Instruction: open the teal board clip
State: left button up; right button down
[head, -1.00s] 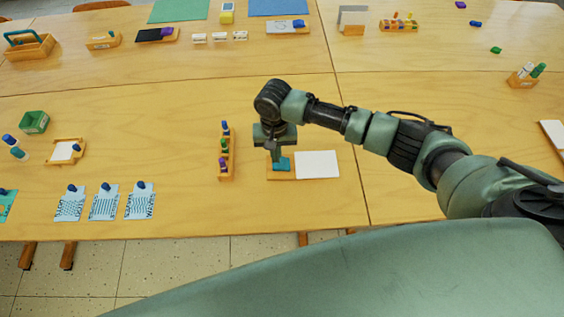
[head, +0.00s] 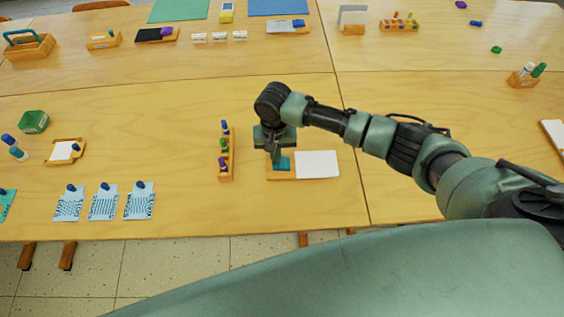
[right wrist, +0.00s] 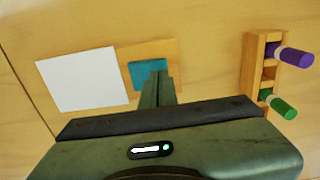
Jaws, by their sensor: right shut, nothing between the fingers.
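The teal board clip (head: 283,164) sits on a small wooden board (head: 281,177) near the table's front edge. It also shows in the right wrist view (right wrist: 147,71), just beyond my fingertips. A white sheet (head: 317,164) lies beside the clip, to its right in the head view. My right gripper (head: 276,161) is over the clip and points down, its fingers together with nothing between them. In the right wrist view the fingertips (right wrist: 163,76) overlap the clip's near right edge; whether they touch it I cannot tell. My left gripper is not in view.
A wooden rack with capped markers (head: 226,155) stands just left of the board. Printed cards with blue knobs (head: 104,203) lie farther left, near a wooden tray (head: 65,151) and a green box (head: 34,121). The table between rack and cards is clear.

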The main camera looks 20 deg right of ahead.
jog(key=shift+s+f, duration=0.1)
jog(key=shift+f, duration=0.4)
jog(key=shift+r, duration=0.1)
notch_tip(320, 180, up, 7)
jog(key=p, duration=0.8)
dwell(0.5)
